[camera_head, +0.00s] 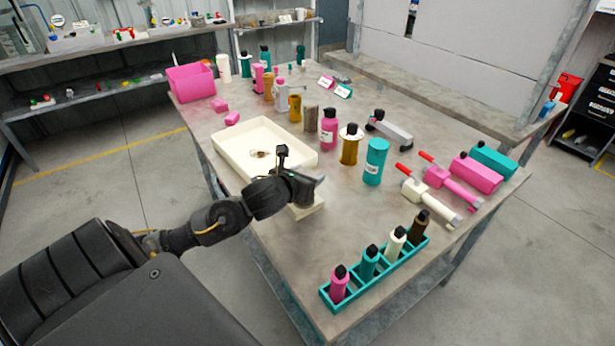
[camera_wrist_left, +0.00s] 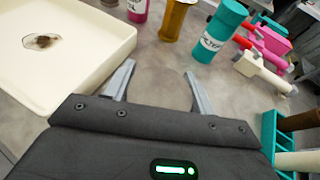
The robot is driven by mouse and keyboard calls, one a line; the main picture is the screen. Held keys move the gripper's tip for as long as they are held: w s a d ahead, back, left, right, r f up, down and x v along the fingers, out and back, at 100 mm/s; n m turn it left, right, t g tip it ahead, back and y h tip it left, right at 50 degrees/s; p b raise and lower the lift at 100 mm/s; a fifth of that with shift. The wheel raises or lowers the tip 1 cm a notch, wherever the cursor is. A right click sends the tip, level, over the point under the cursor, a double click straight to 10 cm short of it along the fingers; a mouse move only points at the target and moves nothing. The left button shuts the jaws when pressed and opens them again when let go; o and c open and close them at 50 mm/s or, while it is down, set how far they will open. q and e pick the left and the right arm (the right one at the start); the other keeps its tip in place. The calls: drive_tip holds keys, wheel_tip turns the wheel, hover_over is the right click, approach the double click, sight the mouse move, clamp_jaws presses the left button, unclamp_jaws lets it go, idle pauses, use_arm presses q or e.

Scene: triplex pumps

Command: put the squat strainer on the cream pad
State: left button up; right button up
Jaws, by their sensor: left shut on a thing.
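My left gripper (camera_head: 318,181) is low over the near edge of the table, right of the cream tray. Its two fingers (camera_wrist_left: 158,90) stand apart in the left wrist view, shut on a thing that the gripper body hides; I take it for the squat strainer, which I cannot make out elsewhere. A cream slab, seemingly the cream pad (camera_head: 312,211), shows just under the gripper, mostly covered by it. I cannot tell whether the held thing touches it. My right gripper is not in view.
The cream tray (camera_head: 262,130) with a dark stain stands left of the gripper. A teal rack (camera_head: 385,275) of bottles is at the front right. A teal cylinder (camera_head: 376,162), a brown bottle (camera_head: 349,150) and a pink bottle (camera_head: 329,130) stand behind. Bare table lies between.

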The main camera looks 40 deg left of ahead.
use_arm(q)
drive_tip(key=shift+w+f, duration=0.1)
drive_tip(key=shift+f, duration=0.1)
drive_tip(key=o, duration=1)
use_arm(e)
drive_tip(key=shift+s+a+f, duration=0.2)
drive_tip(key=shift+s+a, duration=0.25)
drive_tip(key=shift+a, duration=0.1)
use_arm(q)
drive_tip(key=shift+r, duration=0.15)
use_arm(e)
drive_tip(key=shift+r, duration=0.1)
use_arm(q)
drive_tip(key=shift+r, duration=0.1)
drive_tip(key=shift+p+v, duration=3.8)
drive_tip(key=shift+v, duration=2.25)
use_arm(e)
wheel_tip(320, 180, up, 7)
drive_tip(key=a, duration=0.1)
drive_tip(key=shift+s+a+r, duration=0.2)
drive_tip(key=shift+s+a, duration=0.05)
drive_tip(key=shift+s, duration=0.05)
